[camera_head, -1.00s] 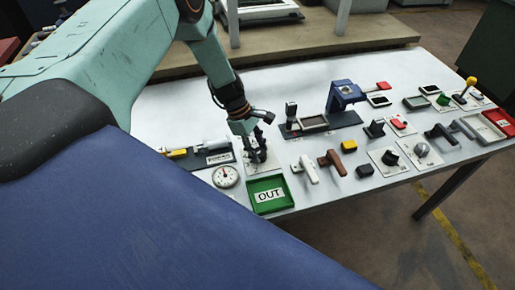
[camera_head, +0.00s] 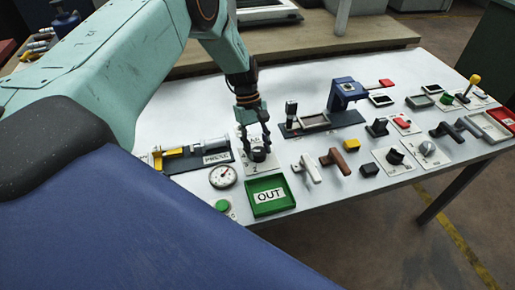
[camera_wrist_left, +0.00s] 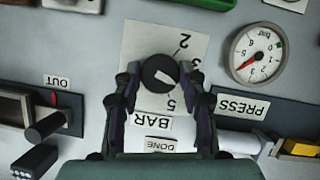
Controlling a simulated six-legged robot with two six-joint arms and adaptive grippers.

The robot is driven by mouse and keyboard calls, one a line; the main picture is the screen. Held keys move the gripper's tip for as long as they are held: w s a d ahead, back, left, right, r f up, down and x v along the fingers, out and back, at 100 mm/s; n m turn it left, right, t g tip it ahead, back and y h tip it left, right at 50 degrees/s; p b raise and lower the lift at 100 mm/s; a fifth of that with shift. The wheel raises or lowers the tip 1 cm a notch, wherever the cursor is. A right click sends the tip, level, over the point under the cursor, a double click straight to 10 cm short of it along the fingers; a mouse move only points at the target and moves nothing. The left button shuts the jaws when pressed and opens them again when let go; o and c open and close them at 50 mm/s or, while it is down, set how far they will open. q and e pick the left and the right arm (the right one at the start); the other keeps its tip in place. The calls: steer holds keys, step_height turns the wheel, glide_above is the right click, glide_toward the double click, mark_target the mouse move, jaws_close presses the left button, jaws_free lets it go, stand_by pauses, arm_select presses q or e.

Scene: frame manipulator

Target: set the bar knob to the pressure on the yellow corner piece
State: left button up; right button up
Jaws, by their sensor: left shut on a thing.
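The bar knob is a round dark knob with a white mark. It shows in the left wrist view (camera_wrist_left: 156,66) on a white plate with printed numbers and a BAR label (camera_wrist_left: 153,121). In the head view the knob (camera_head: 258,154) is partly hidden by my left gripper (camera_head: 256,140). That gripper reaches down from above, its two fingers shut on the knob's sides. A round gauge (camera_wrist_left: 257,53) with a red needle stands right of the knob in the wrist view. A small yellow block (camera_head: 352,144) lies on the table; no marking on it is readable. My right gripper is out of view.
The green OUT tray (camera_head: 287,201) stands in front of the knob plate. The press with yellow parts (camera_head: 203,158) lies to its left. A green button (camera_head: 222,206) is near the front edge. Handles, knobs and a blue clamp (camera_head: 345,93) fill the right side.

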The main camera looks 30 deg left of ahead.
arm_select(q)
steer(key=shift+s+f, duration=0.1)
stand_by(0.4)
steer(key=o, duration=1.1)
steer(key=shift+o, duration=0.2)
steer(key=v, duration=1.2)
